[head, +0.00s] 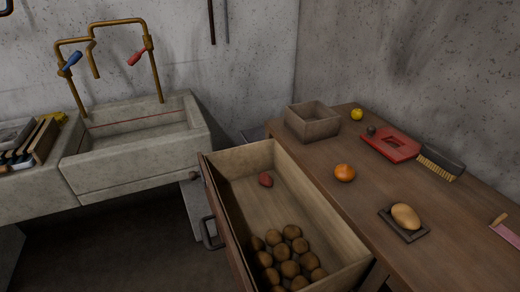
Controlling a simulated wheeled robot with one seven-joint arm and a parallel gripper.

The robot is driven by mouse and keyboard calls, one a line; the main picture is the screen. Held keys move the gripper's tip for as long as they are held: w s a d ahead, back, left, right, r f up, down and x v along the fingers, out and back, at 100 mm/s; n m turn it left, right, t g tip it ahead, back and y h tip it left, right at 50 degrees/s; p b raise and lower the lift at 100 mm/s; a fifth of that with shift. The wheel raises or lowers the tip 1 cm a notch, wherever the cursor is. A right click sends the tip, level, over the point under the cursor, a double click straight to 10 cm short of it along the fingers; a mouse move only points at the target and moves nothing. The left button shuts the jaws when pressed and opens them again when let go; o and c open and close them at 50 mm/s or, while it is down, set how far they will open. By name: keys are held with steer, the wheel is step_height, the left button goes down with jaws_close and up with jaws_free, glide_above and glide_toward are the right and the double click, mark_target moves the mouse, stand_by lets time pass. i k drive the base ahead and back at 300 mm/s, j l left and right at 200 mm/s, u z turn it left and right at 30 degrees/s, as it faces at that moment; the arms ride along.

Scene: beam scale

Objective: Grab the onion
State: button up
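No thing is plain enough to name as the onion with certainty. Several round brown potato-like things (290,268) lie together at the drawer's near end. An orange round fruit or vegetable (345,172) sits on the wooden table (440,262) right of the drawer. A tan oval thing (406,216) rests on a small dark square plate (386,216). My gripper is not in view.
A grey box (312,122), a yellow fruit (357,114), a small dark ball (371,131), a red tray-like thing (388,148) and a brush (440,163) stand on the table. A pink-bladed tool (506,232) lies at right. A stone sink (135,150) is at left.

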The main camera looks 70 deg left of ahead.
mark_target(343, 173)
steer(key=u, duration=1.4)
steer(key=i+l+u, duration=0.1)
steer(key=i+u, duration=0.15)
steer(key=i+l+u, duration=0.1)
steer(key=i+u, duration=0.2)
